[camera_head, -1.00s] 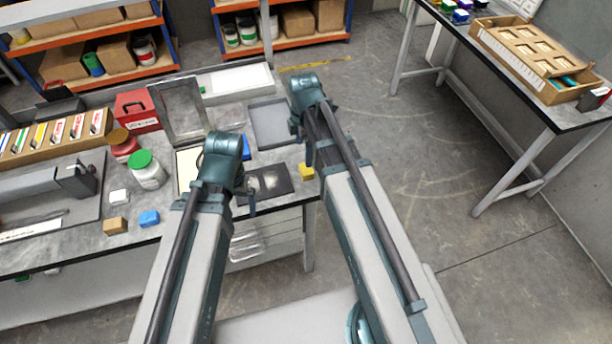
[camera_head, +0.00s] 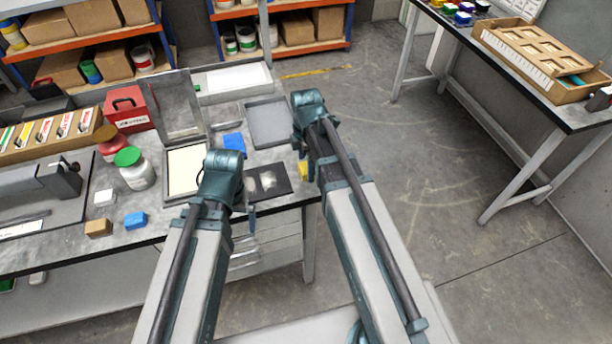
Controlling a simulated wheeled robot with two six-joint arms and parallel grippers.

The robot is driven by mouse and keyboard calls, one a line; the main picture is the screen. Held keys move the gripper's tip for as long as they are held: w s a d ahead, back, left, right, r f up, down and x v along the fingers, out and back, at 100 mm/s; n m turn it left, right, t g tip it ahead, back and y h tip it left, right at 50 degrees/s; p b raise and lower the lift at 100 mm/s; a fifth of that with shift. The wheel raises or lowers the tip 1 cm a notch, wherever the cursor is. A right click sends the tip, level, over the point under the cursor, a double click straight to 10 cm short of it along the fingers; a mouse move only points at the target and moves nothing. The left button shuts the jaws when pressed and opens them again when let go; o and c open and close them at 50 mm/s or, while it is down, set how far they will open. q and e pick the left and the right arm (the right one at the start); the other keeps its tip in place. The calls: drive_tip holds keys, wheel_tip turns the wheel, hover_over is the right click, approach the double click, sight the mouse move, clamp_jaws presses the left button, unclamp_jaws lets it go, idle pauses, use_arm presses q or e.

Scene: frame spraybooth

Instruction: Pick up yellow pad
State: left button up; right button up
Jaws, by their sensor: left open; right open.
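The yellow pad (camera_head: 303,170) is a small block at the right edge of the grey workbench (camera_head: 165,236), beside a dark plate with pale smudges (camera_head: 267,182). My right arm partly covers the pad. My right gripper (camera_head: 301,147) is just above and behind the pad in the picture, mostly hidden by its own wrist. It is open, and I see nothing in it; contact with the pad cannot be told. My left gripper (camera_head: 251,218) points down near the bench's front edge, left of the pad. It is open and mostly hidden behind its arm.
A blue pad (camera_head: 234,143), a grey tray (camera_head: 270,123) and a framed screen (camera_head: 184,168) lie nearby. Tan (camera_head: 98,228), blue and white blocks, jars (camera_head: 135,170) and a red box (camera_head: 130,108) stand left. Open floor lies right, before another table (camera_head: 560,113).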

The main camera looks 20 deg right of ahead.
drive_tip(key=shift+f, duration=0.65)
use_arm(q)
drive_tip(key=shift+f, duration=0.55)
use_arm(e)
drive_tip(key=shift+r, duration=0.1)
